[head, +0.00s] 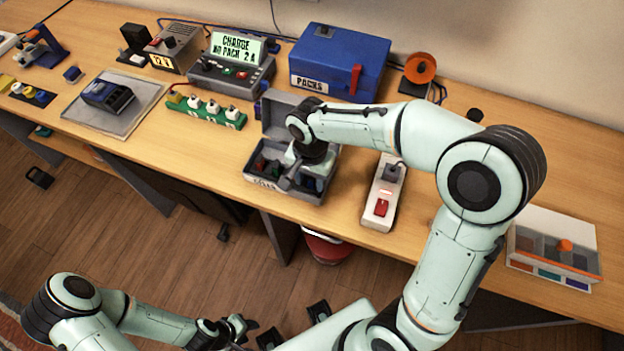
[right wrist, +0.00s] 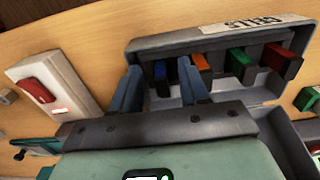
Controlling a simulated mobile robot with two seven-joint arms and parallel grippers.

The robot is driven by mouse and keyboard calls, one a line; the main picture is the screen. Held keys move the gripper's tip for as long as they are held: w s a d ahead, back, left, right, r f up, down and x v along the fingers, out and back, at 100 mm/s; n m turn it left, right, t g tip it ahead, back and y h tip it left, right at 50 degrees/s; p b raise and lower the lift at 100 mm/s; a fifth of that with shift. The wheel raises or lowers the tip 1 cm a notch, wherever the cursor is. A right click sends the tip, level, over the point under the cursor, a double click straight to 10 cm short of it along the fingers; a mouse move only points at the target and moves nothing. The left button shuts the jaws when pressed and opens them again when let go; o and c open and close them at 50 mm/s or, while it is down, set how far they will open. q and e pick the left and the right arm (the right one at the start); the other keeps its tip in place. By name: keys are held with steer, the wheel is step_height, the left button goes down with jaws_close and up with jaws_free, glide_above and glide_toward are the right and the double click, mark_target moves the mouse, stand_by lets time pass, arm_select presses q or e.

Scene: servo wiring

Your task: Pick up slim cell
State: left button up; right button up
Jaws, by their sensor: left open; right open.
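The open grey cell case (head: 256,186), lettered CELLS, sits on the bench. It also shows in the right wrist view (right wrist: 150,43). I cannot tell which is the slim cell. My right gripper (head: 289,182) is open over the case; in its wrist view (right wrist: 160,82) the dark cell shows between its fingers, with no grip visible. My left gripper (head: 240,328) is open and empty, low in front of the bench.
A power strip (head: 382,200) lies right of the case, and a green terminal strip (head: 205,112) lies left. Behind stand a blue PACKS box (head: 340,60) and a charger (head: 230,75). A sorting bin (head: 555,250) is far right. Bare bench lies between strip and bin.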

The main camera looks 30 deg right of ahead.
mark_target(310, 180)
jaws_close()
steer(key=shift+r, duration=0.1)
arm_select(q)
steer(key=shift+w+r+p, duration=0.75)
steer(key=shift+r, duration=0.2)
steer(key=shift+w+r+p, duration=0.7)
steer(key=shift+w+r, duration=0.05)
steer(key=shift+r, duration=0.2)
arm_select(e)
step_height(310, 180, up, 20)
